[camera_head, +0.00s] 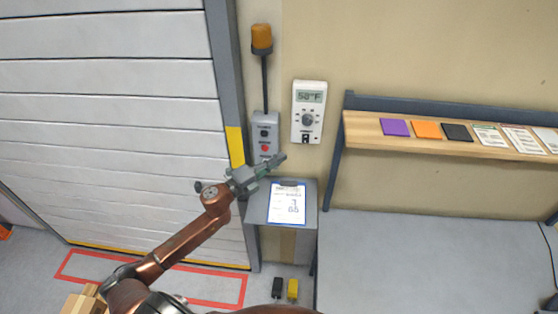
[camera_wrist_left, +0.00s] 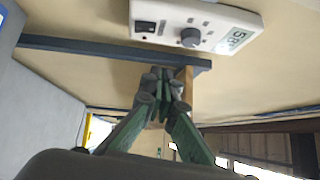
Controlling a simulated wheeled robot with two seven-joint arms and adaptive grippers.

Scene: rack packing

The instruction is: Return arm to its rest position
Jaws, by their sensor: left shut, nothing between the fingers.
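My left arm comes in from the lower left in the head view. Its gripper (camera_head: 278,160) is raised in front of the wall, just below and right of the grey button box (camera_head: 266,132). The gripper is shut and empty. In the left wrist view its green fingers (camera_wrist_left: 160,88) meet at the tips, with nothing between them. The white thermostat (camera_head: 308,110) reading 58°F is on the wall above and right of the gripper; it also shows at the top of the left wrist view (camera_wrist_left: 205,22). My right gripper is not in view.
A small grey stand (camera_head: 252,213) with a clipboard (camera_head: 287,202) is below the gripper. A wooden shelf (camera_head: 365,130) with coloured pads and papers is at the right, above a grey table (camera_head: 430,260). A shutter door (camera_head: 110,120) fills the left. An orange beacon (camera_head: 262,38) stands above the button box.

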